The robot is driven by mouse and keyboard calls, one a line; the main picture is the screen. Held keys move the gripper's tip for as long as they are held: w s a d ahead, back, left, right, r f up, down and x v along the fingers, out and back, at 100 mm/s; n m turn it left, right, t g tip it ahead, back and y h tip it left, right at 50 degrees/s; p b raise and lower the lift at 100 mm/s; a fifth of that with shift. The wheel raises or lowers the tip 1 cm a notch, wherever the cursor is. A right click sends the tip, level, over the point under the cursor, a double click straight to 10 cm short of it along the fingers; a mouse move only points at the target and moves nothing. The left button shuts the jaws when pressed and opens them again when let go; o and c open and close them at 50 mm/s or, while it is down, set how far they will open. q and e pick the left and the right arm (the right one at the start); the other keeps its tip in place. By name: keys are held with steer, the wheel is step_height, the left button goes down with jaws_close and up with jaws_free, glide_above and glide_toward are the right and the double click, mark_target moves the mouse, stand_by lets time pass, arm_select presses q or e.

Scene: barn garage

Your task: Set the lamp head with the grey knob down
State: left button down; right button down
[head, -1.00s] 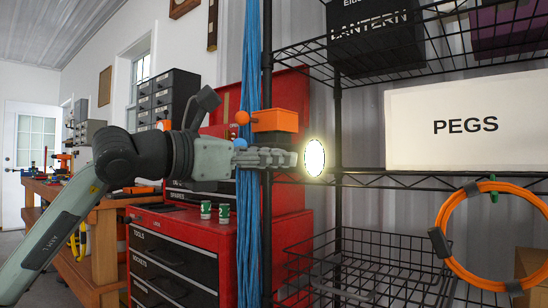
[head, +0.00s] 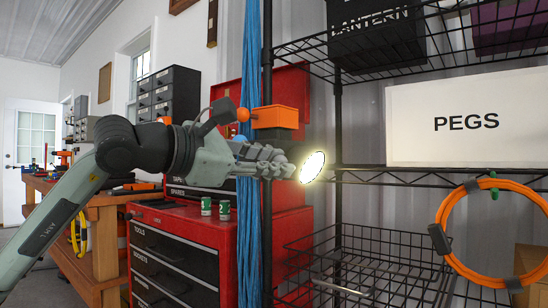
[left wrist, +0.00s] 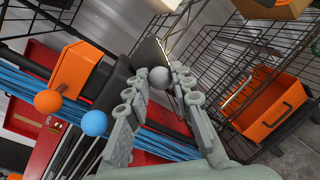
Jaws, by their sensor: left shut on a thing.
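My left gripper (head: 284,166) is shut on the lamp head, whose bright round face (head: 312,167) points to the right and slightly down in the head view. In the left wrist view the grey knob (left wrist: 159,78) sits between the fingertips of my left gripper (left wrist: 160,71). The lamp head (left wrist: 149,54) shows dark just beyond them. It is held in the air in front of the wire shelf's post, with no surface visibly touching it. My right gripper is in neither view.
The wire shelf (head: 400,176) carries a PEGS sign (head: 465,122); a wire basket (head: 365,262) is below. An orange bin (head: 275,117), orange ball (head: 243,114) and blue cables (head: 249,230) are close to the gripper. Two green cans (head: 206,206) stand on the red tool chest (head: 185,222).

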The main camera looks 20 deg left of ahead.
arm_select(q)
steer(key=shift+w+a+f+m+y, duration=0.15)
steer(key=shift+f+m+y, duration=0.1)
steer(key=shift+m, duration=0.65)
steer(key=shift+s+a+f+m+y, duration=0.1)
steer(key=shift+a+m+y, duration=0.1)
steer(key=shift+m, duration=0.7)
steer(key=shift+w+a+f+m+y, duration=0.1)
steer(key=shift+f+m+y, duration=0.15)
steer(key=shift+m, duration=0.65)
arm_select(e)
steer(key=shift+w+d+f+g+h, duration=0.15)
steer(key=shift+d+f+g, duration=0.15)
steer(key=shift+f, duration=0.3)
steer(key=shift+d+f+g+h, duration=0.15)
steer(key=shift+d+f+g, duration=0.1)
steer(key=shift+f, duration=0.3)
arm_select(q)
steer(key=c, duration=1.3)
jaws_free()
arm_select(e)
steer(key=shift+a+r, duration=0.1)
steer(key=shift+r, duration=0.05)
arm_select(q)
steer(key=v, duration=1.2)
steer(key=shift+r, duration=0.2)
